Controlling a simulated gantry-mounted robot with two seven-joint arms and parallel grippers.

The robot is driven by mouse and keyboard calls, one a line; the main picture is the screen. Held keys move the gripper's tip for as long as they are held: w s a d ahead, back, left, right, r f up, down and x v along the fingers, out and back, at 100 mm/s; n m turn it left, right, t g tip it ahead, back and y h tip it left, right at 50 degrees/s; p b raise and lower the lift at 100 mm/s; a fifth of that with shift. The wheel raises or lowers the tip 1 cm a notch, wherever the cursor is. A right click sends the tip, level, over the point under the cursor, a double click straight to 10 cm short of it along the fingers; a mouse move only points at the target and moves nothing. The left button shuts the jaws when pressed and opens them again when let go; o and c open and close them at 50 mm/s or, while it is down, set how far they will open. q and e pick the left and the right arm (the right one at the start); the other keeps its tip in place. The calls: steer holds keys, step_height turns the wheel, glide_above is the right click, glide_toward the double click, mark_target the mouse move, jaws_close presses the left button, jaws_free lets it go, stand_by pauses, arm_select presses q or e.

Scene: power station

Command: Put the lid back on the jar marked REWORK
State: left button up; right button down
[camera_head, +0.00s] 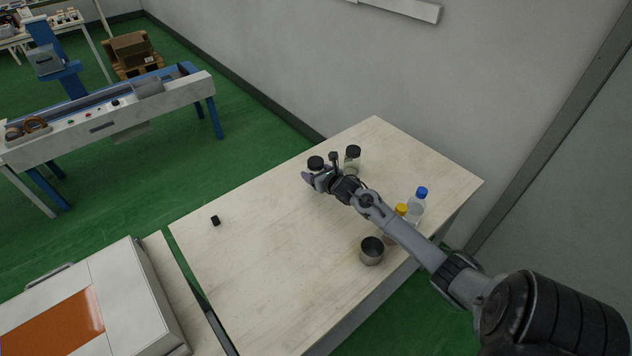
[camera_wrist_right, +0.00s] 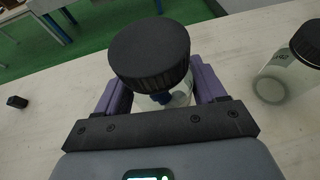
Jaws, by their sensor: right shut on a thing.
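A clear jar (camera_wrist_right: 178,98) with a wide black ribbed lid (camera_wrist_right: 150,50) is between the purple fingers of my right gripper (camera_wrist_right: 160,92) in the wrist view. The fingers are shut on the jar below the lid, and something blue shows inside. In the head view the black lid (camera_head: 315,163) rises just beyond my right gripper (camera_head: 311,177). A second clear jar (camera_head: 351,166) with a black lid (camera_head: 353,151) stands to its right; it also shows in the wrist view (camera_wrist_right: 284,76). I cannot read a REWORK mark on either jar. My left gripper is not in view.
On the pale table (camera_head: 260,260) are a small black block (camera_head: 215,221), a metal cup (camera_head: 372,253), a blue-capped bottle (camera_head: 418,203) and a yellow-capped bottle (camera_head: 401,210) beside my right forearm. The table's left and front middle are mostly clear. A wall stands behind.

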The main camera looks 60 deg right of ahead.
steer(key=shift+f+b, duration=1.8)
steer(key=shift+f, duration=0.25)
steer(key=shift+r, duration=0.1)
steer(key=shift+c, duration=0.5)
jaws_free()
steer(key=shift+f, duration=0.2)
